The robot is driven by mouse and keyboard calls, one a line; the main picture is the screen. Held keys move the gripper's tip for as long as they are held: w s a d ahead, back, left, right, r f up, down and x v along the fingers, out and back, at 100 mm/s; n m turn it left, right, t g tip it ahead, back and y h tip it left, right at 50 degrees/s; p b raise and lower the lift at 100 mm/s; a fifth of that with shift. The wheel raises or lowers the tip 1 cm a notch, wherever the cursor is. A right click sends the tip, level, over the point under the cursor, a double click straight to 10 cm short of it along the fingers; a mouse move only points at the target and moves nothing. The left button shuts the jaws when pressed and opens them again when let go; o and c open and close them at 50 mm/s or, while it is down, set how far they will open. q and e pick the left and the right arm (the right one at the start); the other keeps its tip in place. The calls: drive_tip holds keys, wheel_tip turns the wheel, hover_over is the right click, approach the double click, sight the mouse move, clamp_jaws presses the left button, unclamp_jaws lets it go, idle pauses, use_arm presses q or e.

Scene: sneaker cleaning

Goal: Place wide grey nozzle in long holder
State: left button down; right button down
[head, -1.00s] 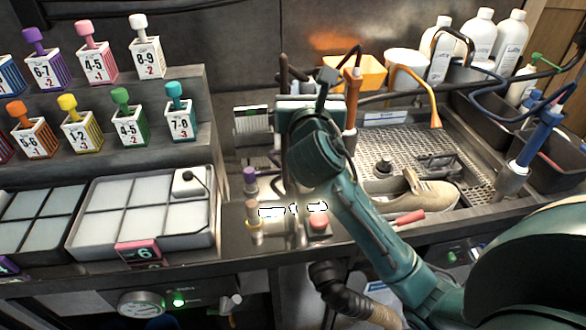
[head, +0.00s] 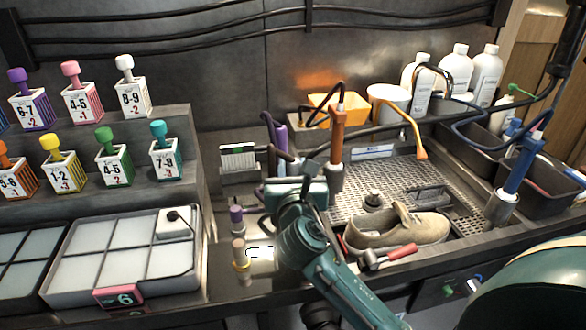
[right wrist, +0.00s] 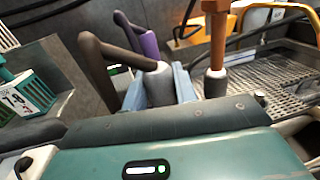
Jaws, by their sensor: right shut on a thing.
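My right gripper (head: 296,172) is low over the counter, left of the orange tool; its fingers (right wrist: 158,90) close around a silver-grey collar in the right wrist view. A dark grey-brown bent nozzle (right wrist: 105,65) rises from that collar; it also shows as a dark shape beside the gripper in the head view (head: 284,153). I cannot tell whether the collar belongs to the nozzle or to a holder. The long holder cannot be made out clearly; the gripper hides the counter behind it. My left gripper is not in view.
A purple bent tool (head: 277,132) stands just behind the gripper. An orange tool (head: 337,135) stands upright in a silver cup to its right. A beige sneaker (head: 400,228) and red-handled brush (head: 388,256) are by the perforated tray (head: 350,203).

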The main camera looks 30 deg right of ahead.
drive_tip(key=c, duration=1.1)
unclamp_jaws()
drive_tip(key=shift+f, duration=0.1)
drive_tip(key=shift+s+a, duration=0.15)
drive_tip(key=shift+s, duration=0.05)
drive_tip(key=b+v, duration=0.1)
drive_tip(key=v, duration=1)
drive_tip(key=shift+s, duration=0.3)
